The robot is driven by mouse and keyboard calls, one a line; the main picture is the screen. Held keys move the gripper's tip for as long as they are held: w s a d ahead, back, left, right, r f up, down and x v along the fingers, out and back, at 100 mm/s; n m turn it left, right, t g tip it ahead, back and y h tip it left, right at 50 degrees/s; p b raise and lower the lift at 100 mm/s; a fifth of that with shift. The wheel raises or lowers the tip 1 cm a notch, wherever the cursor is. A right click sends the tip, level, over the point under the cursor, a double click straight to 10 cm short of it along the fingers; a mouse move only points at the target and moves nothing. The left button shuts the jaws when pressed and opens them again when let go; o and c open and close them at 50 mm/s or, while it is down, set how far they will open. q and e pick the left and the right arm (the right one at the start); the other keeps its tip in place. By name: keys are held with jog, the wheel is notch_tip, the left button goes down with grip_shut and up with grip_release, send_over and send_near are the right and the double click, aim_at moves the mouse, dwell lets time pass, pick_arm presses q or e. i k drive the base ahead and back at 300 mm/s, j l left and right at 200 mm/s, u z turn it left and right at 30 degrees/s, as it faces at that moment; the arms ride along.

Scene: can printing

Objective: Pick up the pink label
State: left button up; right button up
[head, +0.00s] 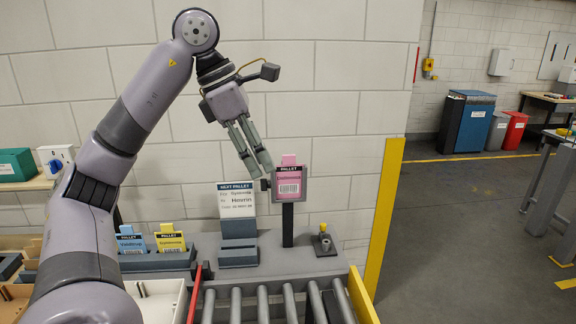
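The pink label (290,186) stands upright in a dark holder on a black post, right of centre, with a pink tab on top and a barcode on its face. My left gripper (261,174) reaches down from the upper left. Its fingertips are just left of the label in the picture, near the holder's left edge. I see nothing between the fingers, and whether they are apart or closed is unclear from this angle. Whether they touch the holder is also unclear. My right gripper is out of view.
A "Next pallet" sign (237,199) stands left of the post. Blue (131,240) and yellow (170,242) labels sit in a rack at lower left. A small fixture (323,243) stands right of the post. A roller conveyor (262,304) lies in front; a yellow post (383,215) is at right.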

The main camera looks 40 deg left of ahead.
aim_at(289, 175)
jog(key=i+j, duration=0.3)
jog(key=j, duration=0.15)
jog(key=i+j, duration=0.25)
jog(key=j, duration=0.15)
jog(key=i+j, duration=0.3)
jog(key=j, duration=0.15)
